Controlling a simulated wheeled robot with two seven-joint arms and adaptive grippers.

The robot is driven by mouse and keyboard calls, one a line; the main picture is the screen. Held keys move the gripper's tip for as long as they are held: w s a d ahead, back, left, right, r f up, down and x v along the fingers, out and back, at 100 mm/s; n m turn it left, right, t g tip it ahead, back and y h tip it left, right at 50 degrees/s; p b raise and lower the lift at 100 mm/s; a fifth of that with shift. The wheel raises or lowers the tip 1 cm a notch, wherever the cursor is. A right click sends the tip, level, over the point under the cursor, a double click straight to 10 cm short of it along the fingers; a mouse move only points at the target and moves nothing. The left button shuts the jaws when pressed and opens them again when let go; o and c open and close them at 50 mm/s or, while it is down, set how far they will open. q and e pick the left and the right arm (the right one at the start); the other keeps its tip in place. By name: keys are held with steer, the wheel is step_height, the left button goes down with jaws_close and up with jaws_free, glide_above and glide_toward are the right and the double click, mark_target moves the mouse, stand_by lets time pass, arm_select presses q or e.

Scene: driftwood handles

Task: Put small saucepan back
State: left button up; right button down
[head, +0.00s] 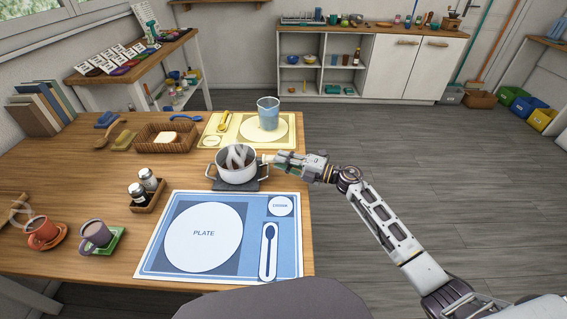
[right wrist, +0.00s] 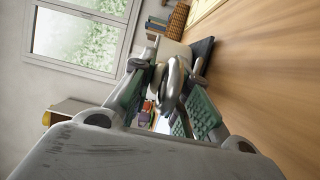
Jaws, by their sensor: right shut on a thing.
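The small saucepan (head: 236,172) is white with two side loop handles and something grey and brownish inside. It sits upright over a dark square trivet (head: 258,186) near the table's right edge. My right gripper (head: 268,160) reaches in from the right and is shut on the saucepan's right handle. In the right wrist view, the fingers (right wrist: 172,100) close around the shiny loop handle (right wrist: 173,82), with the pale pot wall beyond. I cannot tell whether the pan touches the trivet.
A blue placemat (head: 150,262) lies in front of the pan. A yellow placemat with a glass (head: 268,112) lies behind. Open floor lies right of the table.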

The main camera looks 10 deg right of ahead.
arm_select(q)
steer(key=shift+w+d+r, duration=0.1)
steer(key=shift+r, duration=0.15)
steer(key=shift+f, duration=0.1)
arm_select(e)
steer(key=shift+f, duration=0.15)
steer(key=c, duration=1.4)
jaws_free()
steer(key=shift+f, duration=0.1)
steer(key=shift+o, duration=0.2)
